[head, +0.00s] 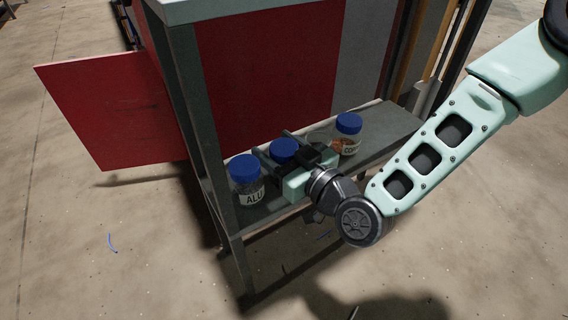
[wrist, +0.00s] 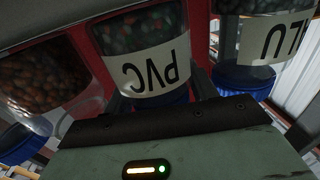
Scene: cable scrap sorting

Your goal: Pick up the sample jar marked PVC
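The PVC jar (wrist: 152,68) fills the middle of the wrist view, upside down in that picture. It has a white label, dark pellets and a blue lid. In the head view its blue lid (head: 283,149) shows between the fingers, and its body is mostly hidden behind my gripper (head: 271,142). The jar appears to stand on the grey shelf (head: 377,145). My gripper is open, with one finger on each side of the jar. I see no clear grip on it.
The ALU jar (head: 247,182) stands close on the left, and a jar of copper-coloured bits (head: 347,135) on the right. A red panel (head: 262,70) backs the shelf. A grey post (head: 192,100) rises at the left, under a top board (head: 215,9).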

